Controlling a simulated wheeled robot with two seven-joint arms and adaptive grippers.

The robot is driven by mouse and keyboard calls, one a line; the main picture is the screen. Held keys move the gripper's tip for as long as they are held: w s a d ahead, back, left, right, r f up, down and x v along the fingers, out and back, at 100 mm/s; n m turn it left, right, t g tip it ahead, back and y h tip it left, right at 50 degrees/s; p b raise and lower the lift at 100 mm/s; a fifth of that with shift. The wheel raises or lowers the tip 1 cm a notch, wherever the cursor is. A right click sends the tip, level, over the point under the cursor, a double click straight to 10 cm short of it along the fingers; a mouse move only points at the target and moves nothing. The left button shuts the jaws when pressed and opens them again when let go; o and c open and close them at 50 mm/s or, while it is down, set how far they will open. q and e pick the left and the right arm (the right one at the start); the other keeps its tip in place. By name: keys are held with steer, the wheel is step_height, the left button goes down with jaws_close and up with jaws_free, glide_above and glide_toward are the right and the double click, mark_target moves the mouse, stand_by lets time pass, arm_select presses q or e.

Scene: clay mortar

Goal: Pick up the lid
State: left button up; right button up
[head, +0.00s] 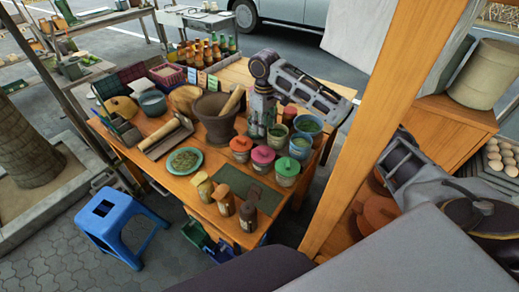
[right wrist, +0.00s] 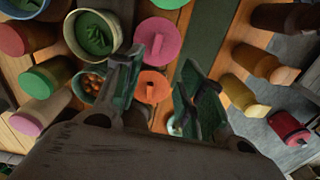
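Several lidded jars stand on the wooden table in the head view: one with an orange-red lid (head: 240,143), one with a pink lid (head: 263,155) and one with a green lid (head: 287,167). My right gripper (head: 257,134) points down just behind this row. In the right wrist view my right gripper (right wrist: 158,100) is open and empty. The orange lid (right wrist: 152,87), with a bar handle, shows between its fingers, beyond the tips. The pink lid (right wrist: 160,38) lies just above it in that view. Contact is not visible. My left gripper is not in view.
A stone mortar (head: 216,120) with a pestle stands left of my right gripper. Open bowls (head: 308,124) stand to its right. A wooden post (head: 368,110) rises at right.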

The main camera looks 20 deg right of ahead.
glide_above(263, 150)
step_height(263, 150, down, 8)
steer(key=shift+a+r, duration=0.15)
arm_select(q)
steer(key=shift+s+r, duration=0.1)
arm_select(e)
steer(key=shift+f, duration=0.4)
stand_by(0.4)
steer(key=shift+f, duration=0.15)
steer(key=shift+d+f+p, duration=0.2)
steer(key=shift+f+p, duration=0.25)
steer(key=shift+f, duration=2)
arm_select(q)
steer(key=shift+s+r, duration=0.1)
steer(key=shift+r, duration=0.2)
